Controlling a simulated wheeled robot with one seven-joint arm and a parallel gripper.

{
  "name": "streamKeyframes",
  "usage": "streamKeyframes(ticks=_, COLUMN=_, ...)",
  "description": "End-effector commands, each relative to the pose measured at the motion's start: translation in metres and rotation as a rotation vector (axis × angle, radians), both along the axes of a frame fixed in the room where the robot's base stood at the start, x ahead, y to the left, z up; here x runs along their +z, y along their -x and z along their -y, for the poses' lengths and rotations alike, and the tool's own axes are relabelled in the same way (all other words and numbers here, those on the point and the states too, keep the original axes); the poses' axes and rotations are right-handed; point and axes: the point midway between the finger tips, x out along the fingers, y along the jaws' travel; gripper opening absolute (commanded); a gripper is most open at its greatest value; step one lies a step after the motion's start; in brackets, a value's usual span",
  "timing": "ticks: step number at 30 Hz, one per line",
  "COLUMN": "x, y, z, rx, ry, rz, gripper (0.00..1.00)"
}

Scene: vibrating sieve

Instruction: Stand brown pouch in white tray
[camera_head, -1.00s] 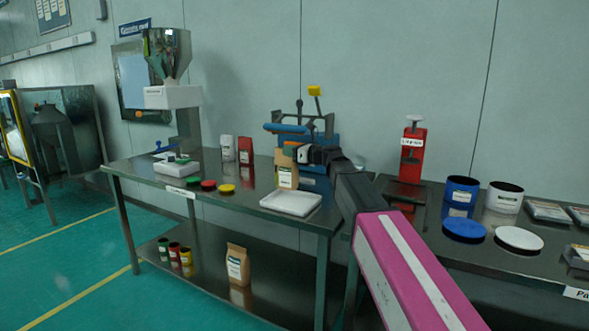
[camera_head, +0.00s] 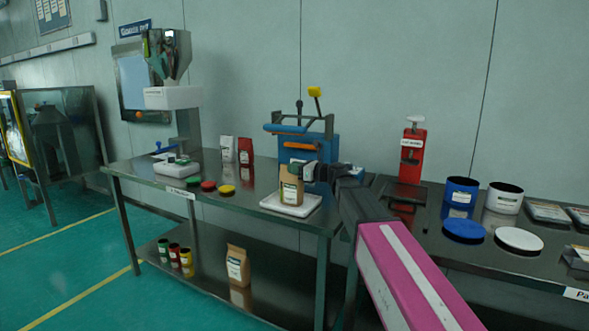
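A brown pouch (camera_head: 290,188) with a white label stands upright over the white tray (camera_head: 268,203) at the right end of the middle table. Its base appears to rest in the tray, close to the back. My gripper (camera_head: 297,171) is at the pouch's upper right side and seems shut on it; the fingertips are small and partly hidden. A second brown pouch (camera_head: 238,265) stands on the lower shelf.
A blue sealing machine (camera_head: 307,150) stands right behind the tray. White (camera_head: 227,149) and red (camera_head: 245,151) pouches and coloured lids (camera_head: 208,186) are to the left. Blue (camera_head: 461,190) and white (camera_head: 504,196) containers stand on the right table.

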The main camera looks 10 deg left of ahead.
Motion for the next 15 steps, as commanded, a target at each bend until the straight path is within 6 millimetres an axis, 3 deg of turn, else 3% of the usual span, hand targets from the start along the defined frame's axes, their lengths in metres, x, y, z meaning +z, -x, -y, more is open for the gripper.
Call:
streamKeyframes(ticks=11, x=0.002, y=0.000, z=0.000, rx=0.000, ry=0.000, rz=0.000, gripper=0.32)
streamKeyframes(ticks=15, x=0.002, y=0.005, z=0.012, rx=-0.002, ry=0.000, rz=0.000, gripper=0.32)
